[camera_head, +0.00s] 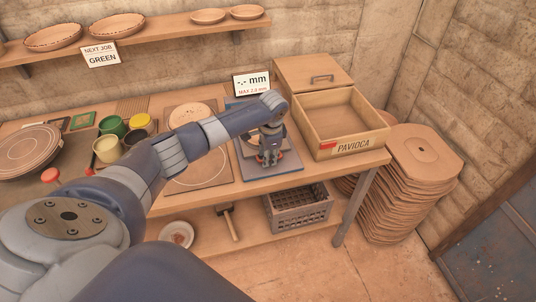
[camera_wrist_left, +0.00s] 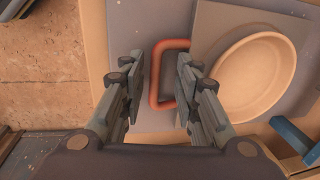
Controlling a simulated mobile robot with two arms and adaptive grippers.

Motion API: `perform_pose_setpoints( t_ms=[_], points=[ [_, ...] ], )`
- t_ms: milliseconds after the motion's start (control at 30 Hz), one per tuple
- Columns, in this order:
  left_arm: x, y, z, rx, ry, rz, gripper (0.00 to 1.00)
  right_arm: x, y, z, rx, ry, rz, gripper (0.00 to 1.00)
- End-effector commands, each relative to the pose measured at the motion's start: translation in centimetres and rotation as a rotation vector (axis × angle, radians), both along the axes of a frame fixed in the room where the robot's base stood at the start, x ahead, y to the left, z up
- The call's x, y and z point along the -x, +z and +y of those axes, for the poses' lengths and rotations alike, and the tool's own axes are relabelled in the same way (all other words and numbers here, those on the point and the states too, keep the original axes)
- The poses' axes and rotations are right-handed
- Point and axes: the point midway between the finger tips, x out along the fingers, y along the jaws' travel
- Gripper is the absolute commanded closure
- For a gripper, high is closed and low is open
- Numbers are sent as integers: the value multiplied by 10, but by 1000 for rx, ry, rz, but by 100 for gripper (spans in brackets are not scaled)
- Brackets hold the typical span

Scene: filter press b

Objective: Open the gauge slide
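The gauge is a grey block (camera_head: 244,172) on the bench with a sign (camera_head: 252,84) reading "-.- mm, MAX 2.8 mm" behind it. My right gripper is not in view.
A round pale dish (camera_wrist_left: 255,78) sits beside the handle on a grey plate. A wooden box (camera_head: 346,148) marked PAVIOCA stands right of the gauge. Paint pots (camera_head: 108,148) stand left. A crate (camera_head: 298,209) is below; stacked plates (camera_head: 424,152) stand beyond the bench.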

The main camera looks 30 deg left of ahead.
Motion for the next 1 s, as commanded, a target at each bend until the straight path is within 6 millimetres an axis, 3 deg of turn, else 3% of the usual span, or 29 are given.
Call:
perform_pose_setpoints(
  t_ms=[33, 100, 267, 700, 1000],
  points=[
    [0, 0, 0, 1, 0, -1, 70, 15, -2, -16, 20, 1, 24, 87],
    [0, 2, 0, 1, 0, -1, 70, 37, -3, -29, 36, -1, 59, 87],
    [1, 20, -3, 1, -3, -3, 70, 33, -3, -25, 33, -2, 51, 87],
    [10, 104, -13, 0, 0, -3, 70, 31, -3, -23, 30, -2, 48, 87],
    [13, 118, -15, 1, 0, 1, 70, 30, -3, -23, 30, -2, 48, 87]
  ],
)
